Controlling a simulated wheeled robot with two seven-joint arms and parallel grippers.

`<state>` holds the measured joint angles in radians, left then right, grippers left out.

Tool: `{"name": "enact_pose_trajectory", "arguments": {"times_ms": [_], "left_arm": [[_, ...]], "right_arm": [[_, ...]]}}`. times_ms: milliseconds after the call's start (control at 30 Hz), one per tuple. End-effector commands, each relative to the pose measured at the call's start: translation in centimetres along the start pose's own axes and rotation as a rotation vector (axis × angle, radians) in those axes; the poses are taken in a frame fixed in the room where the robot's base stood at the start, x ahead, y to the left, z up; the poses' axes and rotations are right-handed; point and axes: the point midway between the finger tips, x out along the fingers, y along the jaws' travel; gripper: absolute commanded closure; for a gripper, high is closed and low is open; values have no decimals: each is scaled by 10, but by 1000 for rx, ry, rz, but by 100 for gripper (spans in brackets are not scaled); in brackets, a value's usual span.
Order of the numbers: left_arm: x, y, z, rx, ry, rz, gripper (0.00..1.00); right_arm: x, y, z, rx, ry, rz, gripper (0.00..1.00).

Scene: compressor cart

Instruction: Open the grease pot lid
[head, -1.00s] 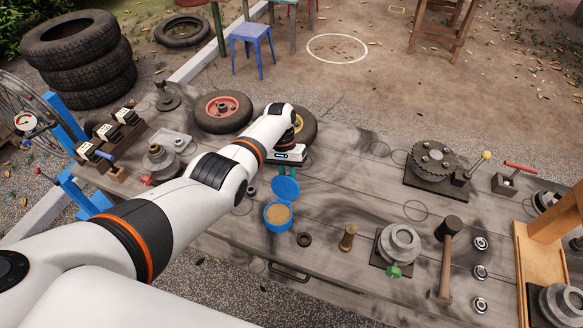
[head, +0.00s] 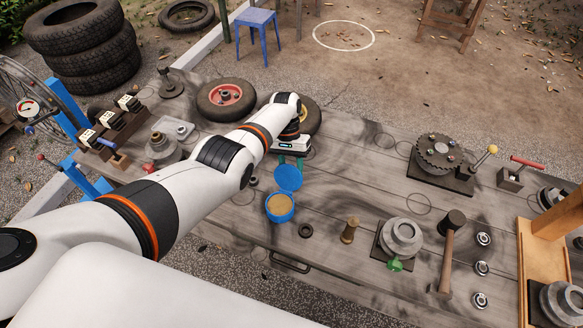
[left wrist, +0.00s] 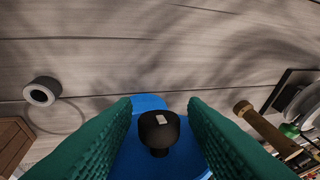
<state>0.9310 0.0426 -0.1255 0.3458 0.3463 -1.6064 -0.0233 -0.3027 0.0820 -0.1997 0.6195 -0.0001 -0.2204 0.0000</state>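The grease pot (head: 280,215) is a small blue tub with tan grease showing inside, on the table left of its middle. Its round blue lid (head: 288,178) stands raised at the pot's far side, leaving the mouth uncovered. My left gripper (head: 291,161) is just beyond the lid, its green fingertips close to it. In the left wrist view the two green fingers (left wrist: 160,122) are spread apart. A black knob (left wrist: 159,130) shows between them with gaps on both sides, in front of the blue lid (left wrist: 150,103). My right gripper is out of view.
A black ring (head: 306,230) and a brass-coloured peg (head: 349,231) stand right of the pot. Farther right are a flanged grey part (head: 402,236) and a hammer (head: 449,245). A red-hubbed wheel (head: 226,98) lies beyond my left forearm. Bare planks lie between the pot and the geared disc (head: 440,152).

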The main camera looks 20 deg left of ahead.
Motion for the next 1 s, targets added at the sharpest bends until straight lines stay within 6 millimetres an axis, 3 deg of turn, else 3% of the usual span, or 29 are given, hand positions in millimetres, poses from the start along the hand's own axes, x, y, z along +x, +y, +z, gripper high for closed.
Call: {"name": "enact_pose_trajectory", "arguments": {"times_ms": [233, 700, 1000], "left_arm": [[-17, 0, 1, 0, -4, 0, 61], [-105, 0, 2, 1, -2, 0, 61], [-120, 0, 1, 0, 0, 0, 61]], "right_arm": [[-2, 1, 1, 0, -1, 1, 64], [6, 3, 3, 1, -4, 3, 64], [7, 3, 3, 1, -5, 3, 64]]}}
